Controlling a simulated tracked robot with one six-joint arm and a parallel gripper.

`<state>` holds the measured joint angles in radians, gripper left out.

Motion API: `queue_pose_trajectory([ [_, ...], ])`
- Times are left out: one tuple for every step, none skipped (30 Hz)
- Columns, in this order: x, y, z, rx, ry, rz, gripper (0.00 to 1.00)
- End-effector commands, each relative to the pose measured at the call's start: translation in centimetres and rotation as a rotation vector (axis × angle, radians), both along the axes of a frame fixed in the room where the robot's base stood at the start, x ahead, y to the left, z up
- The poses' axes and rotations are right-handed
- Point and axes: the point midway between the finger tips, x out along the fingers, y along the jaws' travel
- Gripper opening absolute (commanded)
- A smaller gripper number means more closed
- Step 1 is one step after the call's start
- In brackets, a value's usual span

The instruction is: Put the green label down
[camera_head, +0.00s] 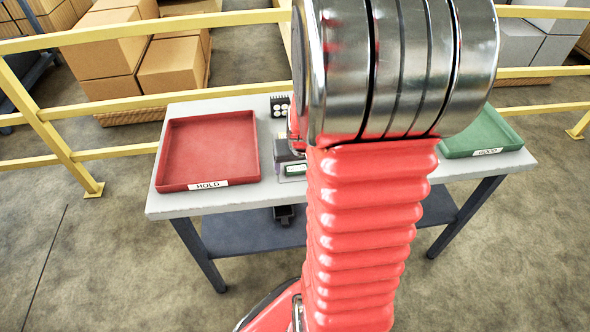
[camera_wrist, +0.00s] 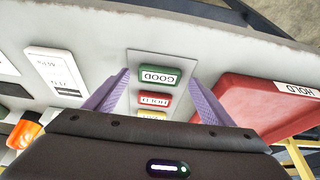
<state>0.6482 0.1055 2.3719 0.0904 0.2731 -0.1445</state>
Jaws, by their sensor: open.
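The green label (camera_wrist: 160,76), marked GOOD, lies on a thin grey plate (camera_wrist: 138,60) on the table in the wrist view. It also shows small beside my arm in the head view (camera_head: 295,170). My gripper (camera_wrist: 160,78) is open, with one purple finger on each side of the green label and a visible gap to both. A red label (camera_wrist: 153,100) marked HOLD and a partly hidden yellow label (camera_wrist: 152,115) lie in line with it, nearer the gripper body. In the head view my arm hides most of the gripper.
A red tray (camera_head: 162,182) marked HOLD stands on the table's left, a green tray (camera_head: 455,153) on its right. White labelled items (camera_wrist: 55,68) and an orange-topped object (camera_wrist: 24,133) lie left in the wrist view. Yellow railings (camera_head: 120,102) stand behind the table.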

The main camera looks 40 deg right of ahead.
Motion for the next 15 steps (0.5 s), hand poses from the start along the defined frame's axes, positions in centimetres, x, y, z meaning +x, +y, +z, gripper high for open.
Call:
queue_pose_trajectory([
  [0.11,-0.05,-0.35,0.001,0.002,0.000,0.77],
  [0.15,-0.07,-0.50,0.001,0.002,0.000,0.77],
  [0.20,-0.11,-0.64,0.001,0.001,0.000,0.77],
  [0.23,-0.13,-0.70,0.001,0.001,0.000,0.77],
  [0.24,-0.14,-0.73,0.000,0.000,0.000,0.77],
  [0.27,-0.15,-0.74,0.000,0.000,0.000,0.77],
  [0.27,-0.15,-0.74,0.000,0.000,0.000,0.77],
  [0.27,-0.16,-0.73,-0.001,-0.001,0.000,0.77],
  [0.27,-0.15,-0.72,-0.001,-0.001,0.000,0.77],
  [0.26,-0.15,-0.72,0.000,0.000,0.000,0.77],
  [0.26,-0.15,-0.72,0.000,0.000,0.000,0.77],
  [0.26,-0.15,-0.71,0.000,0.000,0.000,0.77],
  [0.26,-0.15,-0.71,0.000,0.000,0.000,0.77],
  [0.26,-0.15,-0.71,0.000,0.000,0.000,0.77],
  [0.25,-0.14,-0.72,0.000,0.000,0.000,0.77],
])
